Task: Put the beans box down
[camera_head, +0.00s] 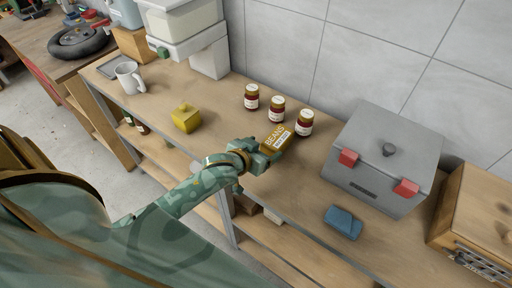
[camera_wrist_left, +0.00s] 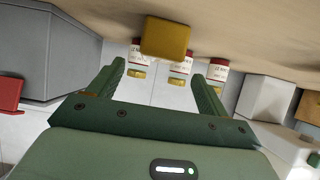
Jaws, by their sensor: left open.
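The beans box (camera_head: 277,136) is a yellow-brown box with a BEANS label, in front of the jars on the wooden bench. In the left wrist view, the box (camera_wrist_left: 165,38) shows near the bench surface, which is at the top of that picture. My left gripper (camera_head: 268,154) is at the box's near side. Its two green fingers (camera_wrist_left: 158,72) are open with a gap between them, and neither visibly presses on the box. The head view does not clearly show whether the box rests flat. My right gripper is in neither view.
Three jars (camera_head: 277,109) with red labels stand just behind the box. A grey toolbox (camera_head: 386,150) with red latches and a blue block (camera_head: 343,222) are to the right. A yellow container (camera_head: 186,119) and a white mug (camera_head: 129,77) are to the left.

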